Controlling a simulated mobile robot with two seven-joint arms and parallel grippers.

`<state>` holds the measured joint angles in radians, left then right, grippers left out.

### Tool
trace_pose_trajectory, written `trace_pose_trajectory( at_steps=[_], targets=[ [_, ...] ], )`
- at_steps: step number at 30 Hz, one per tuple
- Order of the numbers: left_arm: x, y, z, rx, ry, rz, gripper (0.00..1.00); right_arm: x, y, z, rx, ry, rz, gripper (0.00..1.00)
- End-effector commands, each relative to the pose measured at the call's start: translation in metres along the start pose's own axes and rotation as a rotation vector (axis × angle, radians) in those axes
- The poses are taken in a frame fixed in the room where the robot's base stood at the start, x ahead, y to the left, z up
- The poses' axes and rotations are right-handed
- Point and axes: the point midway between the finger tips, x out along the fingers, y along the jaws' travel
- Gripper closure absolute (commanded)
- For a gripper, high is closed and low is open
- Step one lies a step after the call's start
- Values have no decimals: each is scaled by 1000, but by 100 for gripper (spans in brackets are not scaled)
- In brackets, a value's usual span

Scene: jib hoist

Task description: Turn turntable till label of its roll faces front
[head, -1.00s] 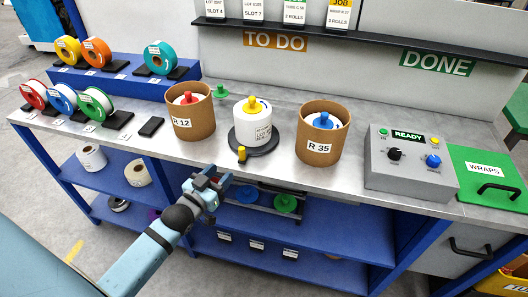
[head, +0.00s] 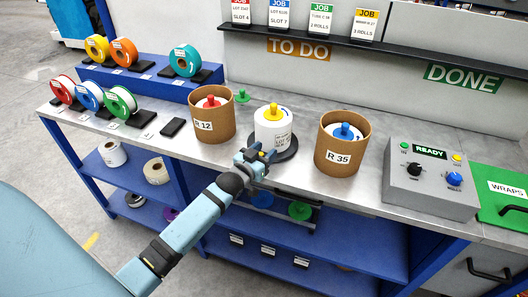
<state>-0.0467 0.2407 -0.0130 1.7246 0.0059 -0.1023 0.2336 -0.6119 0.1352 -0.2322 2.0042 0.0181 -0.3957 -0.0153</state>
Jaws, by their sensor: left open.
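The black turntable (head: 288,152) sits near the bench's front edge, between two brown tubs. A white roll (head: 265,130) with a yellow knob stands upright on it. The roll's printed label (head: 283,142) shows on its front right side, turned toward the right of the picture. The turntable's small yellow peg (head: 262,154) is at its front left, partly hidden by my gripper. My left gripper (head: 256,157) is open at the peg, its fingers near or around it; contact cannot be told. It hides the front left of the turntable. My right gripper is not in view.
Tub R 12 (head: 212,124) stands left of the turntable and tub R 35 (head: 336,157) right. A grey control box (head: 428,190) with a READY display is further right. A black pad (head: 172,127) lies left. A shelf with job cards (head: 367,25) hangs behind.

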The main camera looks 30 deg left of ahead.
Motion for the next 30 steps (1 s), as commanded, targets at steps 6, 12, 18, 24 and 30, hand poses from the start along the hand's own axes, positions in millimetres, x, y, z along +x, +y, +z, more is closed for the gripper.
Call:
trace_pose_trajectory(
  at_steps=[6, 12, 18, 24, 30],
  targets=[
    [0, 0, 0, 0, 0, 0, 63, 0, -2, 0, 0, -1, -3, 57],
    [0, 0, 0, 0, 0, 0, 100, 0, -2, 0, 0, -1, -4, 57],
    [-1, -1, 0, 0, 0, 3, 100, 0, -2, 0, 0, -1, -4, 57],
    [-3, -6, -1, 4, 0, 28, 100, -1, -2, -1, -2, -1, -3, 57],
    [-10, -21, -1, 7, -2, 80, 100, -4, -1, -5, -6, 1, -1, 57]
  ],
)
